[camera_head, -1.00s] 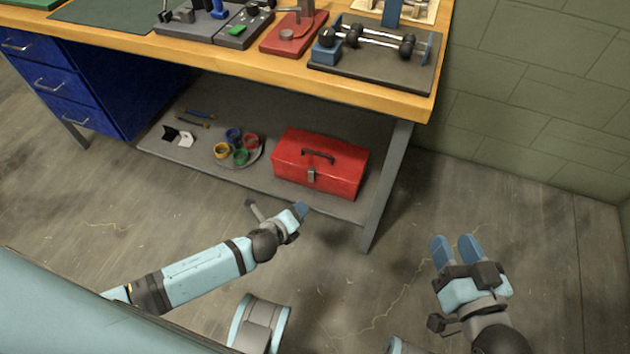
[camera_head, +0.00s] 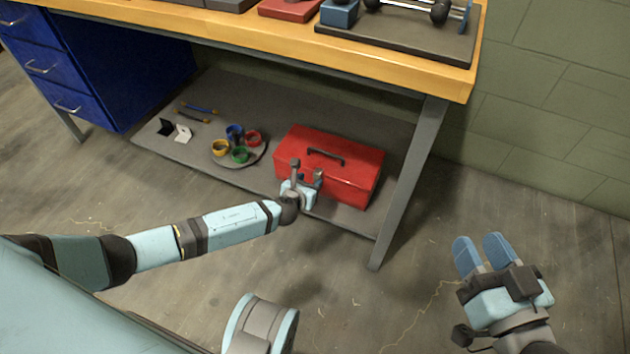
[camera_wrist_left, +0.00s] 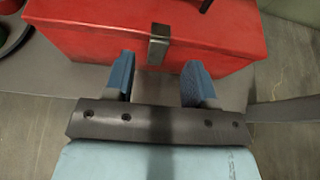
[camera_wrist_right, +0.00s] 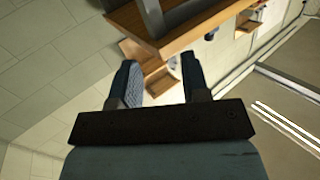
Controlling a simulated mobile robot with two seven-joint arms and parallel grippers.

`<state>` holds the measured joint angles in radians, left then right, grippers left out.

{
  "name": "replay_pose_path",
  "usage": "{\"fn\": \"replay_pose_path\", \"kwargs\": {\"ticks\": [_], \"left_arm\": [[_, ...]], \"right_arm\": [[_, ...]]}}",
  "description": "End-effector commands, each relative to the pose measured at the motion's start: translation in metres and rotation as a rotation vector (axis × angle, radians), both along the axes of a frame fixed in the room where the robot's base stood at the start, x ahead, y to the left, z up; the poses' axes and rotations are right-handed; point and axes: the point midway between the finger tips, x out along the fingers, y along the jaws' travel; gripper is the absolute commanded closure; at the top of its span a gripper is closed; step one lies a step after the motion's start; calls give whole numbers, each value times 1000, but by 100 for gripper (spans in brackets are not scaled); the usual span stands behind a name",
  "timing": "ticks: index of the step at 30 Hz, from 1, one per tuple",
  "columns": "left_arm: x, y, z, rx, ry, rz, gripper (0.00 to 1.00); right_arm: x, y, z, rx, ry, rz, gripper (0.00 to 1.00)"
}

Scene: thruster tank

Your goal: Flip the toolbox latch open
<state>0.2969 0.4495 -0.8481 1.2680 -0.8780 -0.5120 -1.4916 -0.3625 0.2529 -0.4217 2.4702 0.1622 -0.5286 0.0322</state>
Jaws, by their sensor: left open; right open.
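The red toolbox (camera_head: 345,155) sits on the low grey shelf under the workbench, with a dark handle on its lid. It also shows in the left wrist view (camera_wrist_left: 90,35). Its grey latch (camera_wrist_left: 159,45) is on the front face and looks closed; in the head view my left gripper mostly hides it. My left gripper (camera_head: 306,170) is at the toolbox's front. In the left wrist view its open blue fingers (camera_wrist_left: 160,75) stand either side of the latch's line, a little below it, with nothing between them. My right gripper (camera_head: 482,250) is open and empty over the floor at right.
A round tray (camera_head: 257,157) with several coloured rings lies left of the toolbox on the shelf (camera_head: 225,100). The workbench top (camera_head: 290,38) overhangs above. A grey table leg (camera_head: 410,185) stands just right of the toolbox. The floor in front is clear.

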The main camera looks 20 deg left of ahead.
Motion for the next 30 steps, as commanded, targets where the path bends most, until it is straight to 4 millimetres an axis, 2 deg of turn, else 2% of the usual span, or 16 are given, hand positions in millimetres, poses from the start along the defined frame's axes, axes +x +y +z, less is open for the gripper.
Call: {"fn": "replay_pose_path", "kwargs": {"ticks": [1,7,12,20,26,27,30], "left_arm": [[10,0,-8,1,-1,2,49],[34,-1,-17,-1,-1,1,49],[42,-1,-18,-1,0,1,49],[43,-1,-18,-1,1,0,49],[42,-1,-18,-1,1,0,95],[42,-1,-18,-1,1,0,98],[42,-1,-18,-2,0,1,98]], "right_arm": [[3,-2,-5,-17,-31,-1,57],[10,-6,-1,-66,-115,-4,57],[12,-7,2,-80,-146,-7,57],[12,-7,3,-82,-148,-7,57],[12,-7,3,-82,-148,-7,57],[12,-7,3,-83,-147,-7,57],[12,-7,2,-83,-147,-7,57]]}}
